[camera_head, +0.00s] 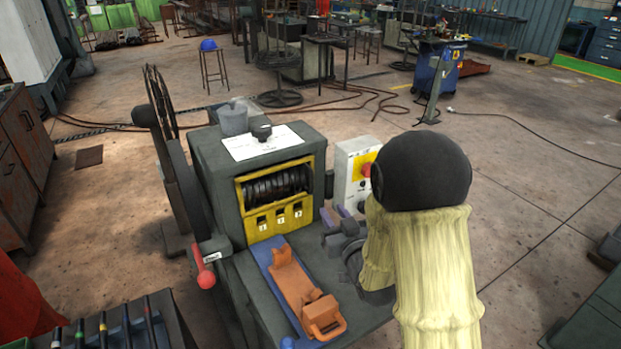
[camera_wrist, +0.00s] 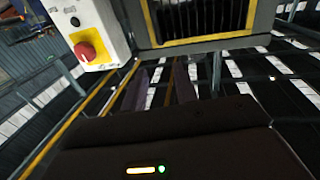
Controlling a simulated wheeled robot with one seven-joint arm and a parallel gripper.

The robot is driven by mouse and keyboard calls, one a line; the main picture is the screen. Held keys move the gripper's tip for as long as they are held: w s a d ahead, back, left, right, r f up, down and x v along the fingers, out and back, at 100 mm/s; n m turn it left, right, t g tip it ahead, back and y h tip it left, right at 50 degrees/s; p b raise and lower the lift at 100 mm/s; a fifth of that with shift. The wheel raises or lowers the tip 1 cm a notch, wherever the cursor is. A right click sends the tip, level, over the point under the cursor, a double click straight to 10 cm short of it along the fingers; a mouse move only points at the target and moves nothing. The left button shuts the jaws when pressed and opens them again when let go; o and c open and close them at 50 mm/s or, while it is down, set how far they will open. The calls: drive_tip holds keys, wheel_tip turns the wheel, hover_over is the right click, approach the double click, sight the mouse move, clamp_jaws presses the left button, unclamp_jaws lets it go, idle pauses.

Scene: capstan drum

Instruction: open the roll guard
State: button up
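The grey machine has a yellow-framed front (camera_head: 277,231), which looks like the roll guard, around a dark ribbed roll (camera_head: 275,187). Numbered slots run along its lower part. The yellow frame also shows at the top of the wrist view (camera_wrist: 205,41), with dark ribs inside it. My gripper (camera_head: 341,226) is to the right of the guard and apart from it, near the control box. In the wrist view its two purple-grey fingers (camera_wrist: 162,86) stand apart with nothing between them. I cannot tell whether the guard has a separate handle.
A control box (camera_head: 355,173) with a red button stands right of the guard. An orange part (camera_head: 293,285) lies on a blue strip below it. A red-knobbed lever (camera_head: 206,277) is at the left, by a large wheel.

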sight(312, 176)
idle(0.3)
drive_tip(key=p+x, duration=0.4)
drive_tip(key=x, duration=1.3)
drive_tip(key=shift+w+p, duration=0.2)
drive_tip(key=shift+p, duration=0.1)
drive_tip(key=shift+r, duration=0.1)
clamp_jaws()
